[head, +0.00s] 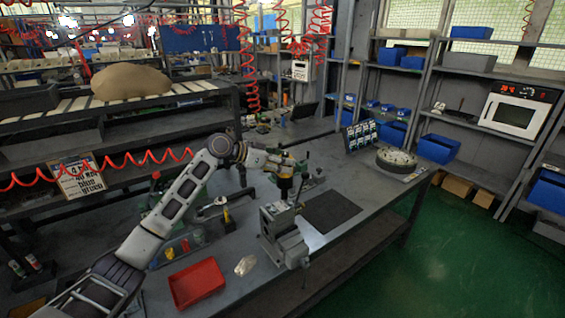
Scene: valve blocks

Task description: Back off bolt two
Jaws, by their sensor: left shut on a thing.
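My left arm reaches in from the lower left. Its gripper (284,166) is shut on a dark tool with a yellowish band (285,184), which hangs upright below the fingers. The tool's lower end is right above or on a grey metal block in a vise (284,234) on the workbench. Whether the tip touches a bolt is too small to tell, and I cannot make out single bolts or their numbers. My right gripper is not in view.
A red tray (196,283) and a small pale crumpled item (245,265) lie left of the vise. A dark mat (332,211) lies right of it. A round parts holder (396,160) and a panel of small labelled pictures (361,135) stand farther back.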

